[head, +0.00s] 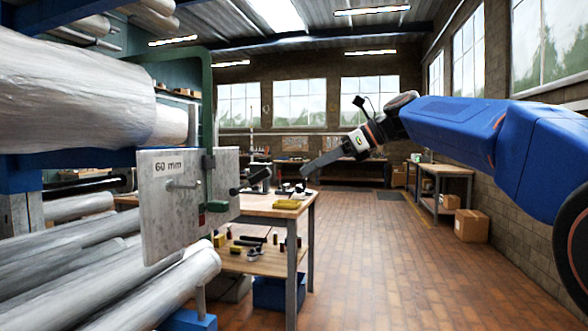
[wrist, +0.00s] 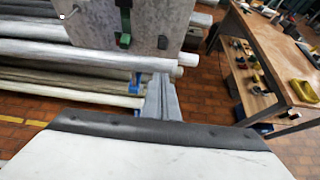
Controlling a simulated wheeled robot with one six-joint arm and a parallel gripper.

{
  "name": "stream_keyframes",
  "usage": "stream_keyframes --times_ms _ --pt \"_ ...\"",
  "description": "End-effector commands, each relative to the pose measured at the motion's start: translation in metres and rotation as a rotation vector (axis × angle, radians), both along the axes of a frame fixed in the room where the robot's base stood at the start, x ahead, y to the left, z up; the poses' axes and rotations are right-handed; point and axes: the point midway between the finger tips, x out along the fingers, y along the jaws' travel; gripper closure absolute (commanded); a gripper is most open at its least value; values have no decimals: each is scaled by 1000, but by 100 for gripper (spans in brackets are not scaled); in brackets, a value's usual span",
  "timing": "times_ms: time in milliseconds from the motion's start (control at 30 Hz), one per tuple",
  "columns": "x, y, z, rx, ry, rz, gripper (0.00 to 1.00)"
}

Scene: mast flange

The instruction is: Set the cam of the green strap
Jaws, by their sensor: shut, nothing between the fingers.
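A green strap (head: 207,110) runs down over the grey plate labelled 60 mm (head: 165,215). A dark block sits on it at mid-height, and a green piece (head: 216,206) is at its lower end. A short dark lever (head: 250,181) sticks out to the right of the plate; I cannot tell for sure that it is the cam. The wrist view shows the green lower piece (wrist: 125,41) on the plate (wrist: 160,25). My gripper (head: 306,170) is shut and empty, apart from the strap and to its right. Its fingers (wrist: 162,90) point toward the pipes below the plate.
Metal pipes (head: 70,90) fill the rack at left, with more below (head: 150,290). A wooden workbench (head: 285,205) with small items and a lower shelf stands behind the plate. The brick floor (head: 390,260) at centre right is clear. Cardboard box (head: 471,225) at right.

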Motion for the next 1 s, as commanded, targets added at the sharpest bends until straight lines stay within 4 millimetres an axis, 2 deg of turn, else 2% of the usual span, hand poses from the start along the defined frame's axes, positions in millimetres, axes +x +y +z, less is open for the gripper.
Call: stream_keyframes --times_ms 567,733,1000 --pt "28 80 -47 1 0 3 100" --pt "34 93 -27 2 -3 2 100" --pt "37 102 -16 2 -2 2 100"
